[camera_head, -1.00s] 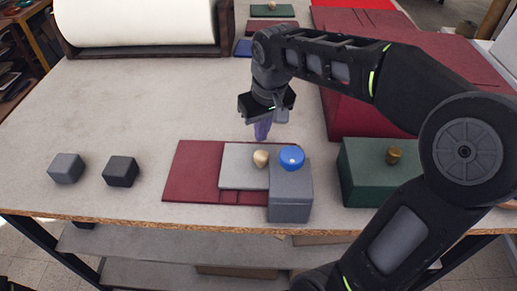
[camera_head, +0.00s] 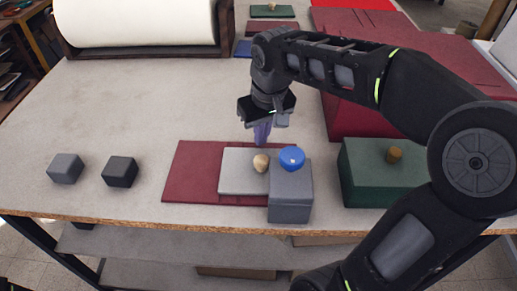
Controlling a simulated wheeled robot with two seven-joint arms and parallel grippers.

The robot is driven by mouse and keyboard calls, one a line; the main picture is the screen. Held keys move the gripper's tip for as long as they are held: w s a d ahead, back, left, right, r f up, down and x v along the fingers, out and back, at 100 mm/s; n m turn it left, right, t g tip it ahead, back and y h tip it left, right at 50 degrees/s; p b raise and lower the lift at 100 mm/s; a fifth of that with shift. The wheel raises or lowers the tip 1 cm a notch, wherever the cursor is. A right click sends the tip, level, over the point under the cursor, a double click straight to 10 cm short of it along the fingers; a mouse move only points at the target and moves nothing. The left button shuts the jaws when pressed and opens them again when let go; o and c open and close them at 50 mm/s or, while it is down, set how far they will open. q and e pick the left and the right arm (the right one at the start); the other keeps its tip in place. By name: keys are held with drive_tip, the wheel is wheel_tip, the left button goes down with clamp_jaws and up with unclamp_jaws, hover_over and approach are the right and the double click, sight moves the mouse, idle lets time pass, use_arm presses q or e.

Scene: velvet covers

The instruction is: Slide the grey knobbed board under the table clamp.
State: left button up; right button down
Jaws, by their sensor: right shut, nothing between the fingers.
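The grey knobbed board (camera_head: 238,172) lies flat on a dark red velvet sheet (camera_head: 190,172), with a pale wooden knob (camera_head: 261,162) near its right edge. The grey table clamp (camera_head: 290,197), with a blue round top (camera_head: 292,157), stands at the table's front edge, just right of the knob. The clamp hides the board's right end, so I cannot tell how far the board reaches under it. My right gripper (camera_head: 262,138) is shut and empty, pointing down just behind the board and above the knob in the picture. My left gripper is not in view.
A green block with a brass knob (camera_head: 365,180) stands right of the clamp. A grey cube (camera_head: 66,168) and a black cube (camera_head: 120,171) sit at the front left. A white roll (camera_head: 135,22) lies at the back. Large red stacks (camera_head: 400,60) fill the right. The left middle is clear.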

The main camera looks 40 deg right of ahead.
drive_tip(key=shift+s+a, duration=0.25)
drive_tip(key=shift+s, duration=0.05)
drive_tip(key=shift+s+a, duration=0.1)
drive_tip(key=shift+s, duration=0.05)
drive_tip(key=shift+s+a, duration=0.2)
drive_tip(key=shift+s, duration=0.05)
idle(0.5)
wheel_tip(320, 180, up, 7)
drive_tip(key=p, duration=0.5)
drive_tip(key=shift+w+d+p, duration=0.3)
drive_tip(key=shift+w, duration=0.1)
